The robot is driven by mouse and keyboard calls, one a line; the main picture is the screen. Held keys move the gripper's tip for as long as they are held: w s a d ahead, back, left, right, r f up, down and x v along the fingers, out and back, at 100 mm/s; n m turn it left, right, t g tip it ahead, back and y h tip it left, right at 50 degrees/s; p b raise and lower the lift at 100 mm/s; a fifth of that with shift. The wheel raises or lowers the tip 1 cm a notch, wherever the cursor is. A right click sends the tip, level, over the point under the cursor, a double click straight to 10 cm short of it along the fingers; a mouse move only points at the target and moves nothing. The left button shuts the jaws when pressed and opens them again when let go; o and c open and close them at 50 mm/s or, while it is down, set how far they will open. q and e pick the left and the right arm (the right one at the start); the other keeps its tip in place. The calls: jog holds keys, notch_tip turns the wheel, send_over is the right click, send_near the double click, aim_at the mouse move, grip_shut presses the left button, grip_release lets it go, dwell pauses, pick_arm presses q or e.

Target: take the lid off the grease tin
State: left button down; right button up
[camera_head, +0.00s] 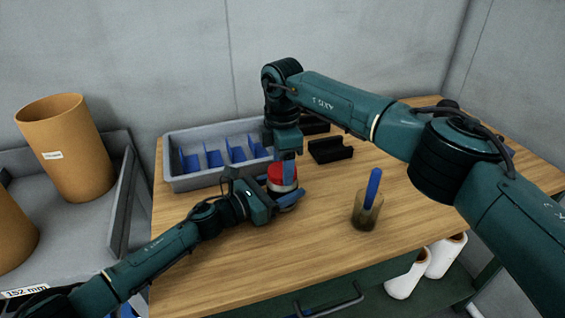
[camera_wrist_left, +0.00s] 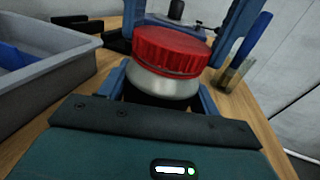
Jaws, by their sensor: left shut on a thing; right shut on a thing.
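The grease tin has a silver body (camera_wrist_left: 160,84) and a ribbed red lid (camera_wrist_left: 172,48). In the head view the red lid (camera_head: 281,178) shows near the middle of the wooden table, by the grey tray. My left gripper (camera_head: 284,198) comes in low from the left and is shut on the tin's body, one blue finger on each side in the left wrist view. My right gripper (camera_head: 283,172) points down from above and is shut on the lid, its fingers on either side of it. The lid sits on top of the body; I cannot tell whether it is loose.
A grey tray (camera_head: 176,182) with blue dividers stands behind the tin. A black holder (camera_head: 330,150) lies to the right of it. A brown see-through cup (camera_head: 366,212) with a blue-handled tool (camera_head: 374,187) stands at the right. The table's front (camera_head: 215,270) is clear.

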jog(key=n, duration=0.5)
jog(key=shift+n, duration=0.3)
jog(key=shift+c, duration=0.2)
jog(key=n, duration=0.6)
jog(key=shift+n, duration=0.3)
jog(key=n, duration=0.6)
jog(key=shift+r, duration=0.1)
jog(key=n, duration=1.5)
jog(key=shift+n, duration=0.4)
jog(key=n, duration=0.4)
jog(key=shift+a, duration=0.1)
jog(key=n, duration=0.5)
